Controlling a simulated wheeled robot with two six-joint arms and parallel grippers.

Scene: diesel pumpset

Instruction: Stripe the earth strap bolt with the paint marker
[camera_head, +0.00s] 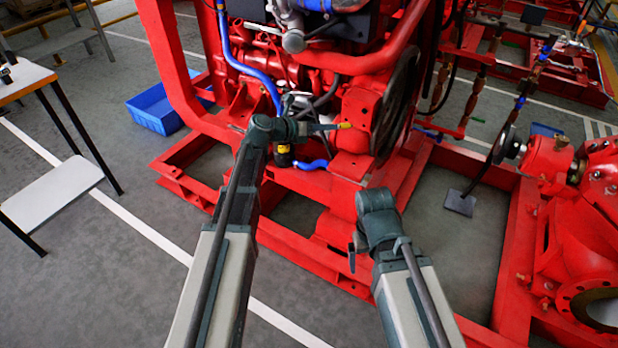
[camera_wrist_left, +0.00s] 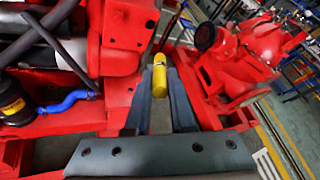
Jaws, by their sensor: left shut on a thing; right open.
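My left gripper (camera_head: 326,127) is in front of the red engine and points right. It is shut on the yellow paint marker (camera_head: 344,125). In the left wrist view the marker (camera_wrist_left: 159,88) lies between the two dark fingers, its narrow tip pointing away from me past the fingertips. My right gripper (camera_head: 352,256) hangs lower, over the red base frame, open and mostly hidden behind its own wrist. I cannot make out the earth strap bolt in either view.
The red engine (camera_head: 357,112) stands close around the left gripper. A blue hose (camera_head: 243,68) runs down its left side. A red pump (camera_head: 590,190) is at the right. A blue bin (camera_head: 152,112) and a white-topped table (camera_head: 22,77) stand left, with open floor between.

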